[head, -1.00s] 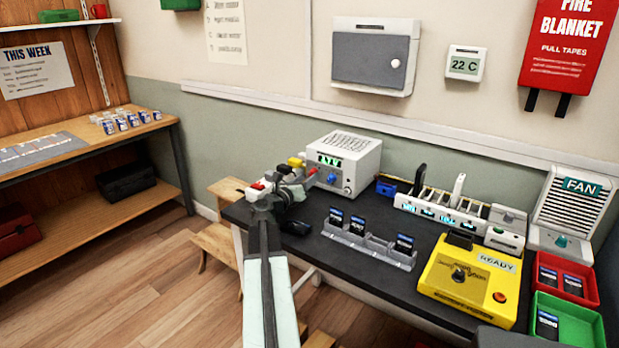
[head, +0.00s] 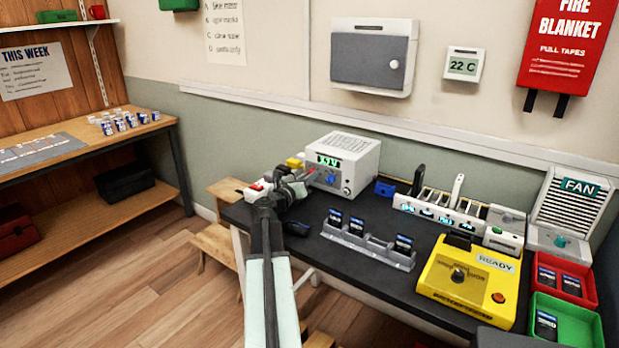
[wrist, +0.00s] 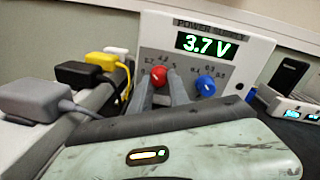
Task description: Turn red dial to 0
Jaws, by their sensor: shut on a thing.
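The red dial (wrist: 159,76) is on the left of the power supply's front panel, with number marks around it, too small to read surely. The white power supply (head: 357,150) stands at the back of the dark table; its green display (wrist: 206,46) reads 3.7 V in the wrist view. My gripper (wrist: 160,88) is shut on the red dial, one finger on each side. The fingers hide the dial's lower part, and I cannot tell where its pointer sits. In the head view my gripper (head: 308,176) is at the panel's left side.
A blue dial (wrist: 205,85) sits just right of the red one. Grey, black and yellow plugs (wrist: 36,99) stand close on the left. A grey phone rack (head: 366,247), a yellow tester (head: 470,283) and a charging strip (head: 440,210) lie to the right.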

